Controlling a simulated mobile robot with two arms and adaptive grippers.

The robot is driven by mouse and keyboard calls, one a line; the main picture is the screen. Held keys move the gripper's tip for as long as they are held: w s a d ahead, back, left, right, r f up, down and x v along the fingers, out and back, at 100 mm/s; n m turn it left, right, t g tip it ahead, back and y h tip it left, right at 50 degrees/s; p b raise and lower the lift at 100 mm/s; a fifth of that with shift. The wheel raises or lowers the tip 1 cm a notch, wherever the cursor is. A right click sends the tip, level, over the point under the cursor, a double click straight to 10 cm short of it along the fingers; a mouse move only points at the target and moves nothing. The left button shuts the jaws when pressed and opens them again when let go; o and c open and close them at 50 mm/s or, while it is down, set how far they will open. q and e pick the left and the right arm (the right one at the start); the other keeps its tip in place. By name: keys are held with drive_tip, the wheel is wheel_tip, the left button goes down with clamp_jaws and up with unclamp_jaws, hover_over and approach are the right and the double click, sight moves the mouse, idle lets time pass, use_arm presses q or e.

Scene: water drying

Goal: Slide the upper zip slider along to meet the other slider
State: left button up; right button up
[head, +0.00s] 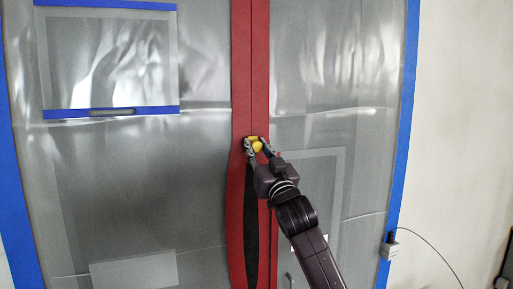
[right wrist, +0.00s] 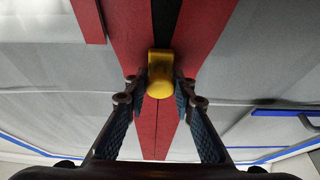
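A red zip strip (head: 241,70) runs down the middle of a grey translucent plastic sheet. A yellow zip slider (head: 256,146) sits on its centre line. Above it the seam is closed; below it a dark opening (head: 251,225) gapes between the red edges. My right gripper (head: 257,147) reaches up from the lower right with a finger on each side of this slider. In the right wrist view the yellow slider (right wrist: 160,75) lies between the fingertips, which appear to press its sides. The other slider is not visible. My left gripper is out of view.
Blue tape (head: 402,130) edges the sheet. A blue-taped clear panel (head: 110,60) is at the upper left. A small grey device with a cable (head: 390,246) hangs at the lower right edge. The strip above the slider is unobstructed.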

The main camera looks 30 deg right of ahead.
clamp_jaws()
wheel_tip(320, 180, down, 37)
drive_tip(key=b, duration=2.2)
drive_tip(key=o, duration=0.7)
unclamp_jaws()
drive_tip(key=shift+r, duration=0.1)
